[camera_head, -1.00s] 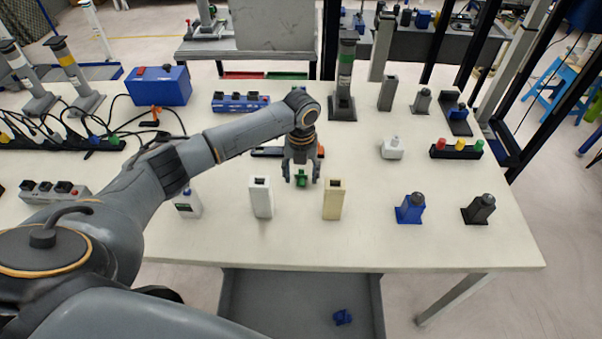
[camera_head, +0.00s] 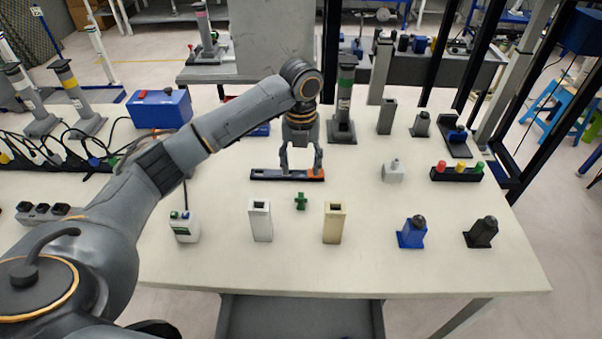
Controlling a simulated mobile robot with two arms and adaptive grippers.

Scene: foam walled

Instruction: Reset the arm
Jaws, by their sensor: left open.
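My left gripper (camera_head: 301,172) is open and empty, fingers pointing down over the white table (camera_head: 360,272). Its fingertips are in front of a dark tray with orange ends (camera_head: 262,174) in the picture; I cannot tell whether they touch it. A small green cross-shaped piece (camera_head: 300,201) is on the table, nearer to me than the gripper and apart from it. My left arm reaches in from the left side. My right gripper is not in view.
A white block (camera_head: 260,221) and a cream block (camera_head: 334,223) stand near the front. Blue (camera_head: 411,233) and black (camera_head: 481,233) fixtures stand front right. A tall dark post (camera_head: 342,105) stands behind the gripper. A blue box (camera_head: 160,108) is back left.

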